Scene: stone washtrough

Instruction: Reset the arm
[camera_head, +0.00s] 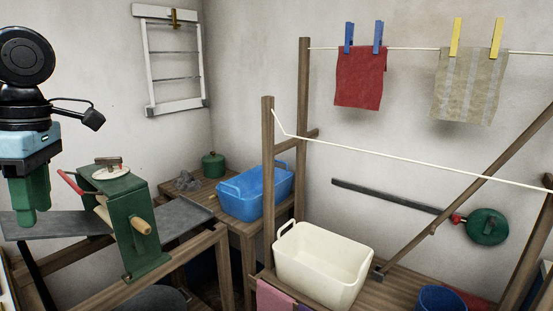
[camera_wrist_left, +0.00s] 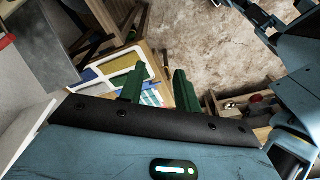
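My left gripper (camera_head: 27,205) hangs at the left of the head view, its green fingers pointing down. It is above and left of the green hand-cranked device with a red handle (camera_head: 135,230), apart from it. In the left wrist view the two green fingers (camera_wrist_left: 158,88) stand apart with a gap and nothing held between them. Behind the gap lie a wooden surface and flat blue, yellow and striped pieces (camera_wrist_left: 115,65), farther off. My right gripper does not show in either view.
A blue tub (camera_head: 255,195) and a green pot (camera_head: 213,164) stand on a wooden table. A cream basket (camera_head: 322,265) stands on the rack's bench. A red cloth (camera_head: 360,78) and a striped cloth (camera_head: 468,85) hang pegged on a line. Posts and lines fill the right side.

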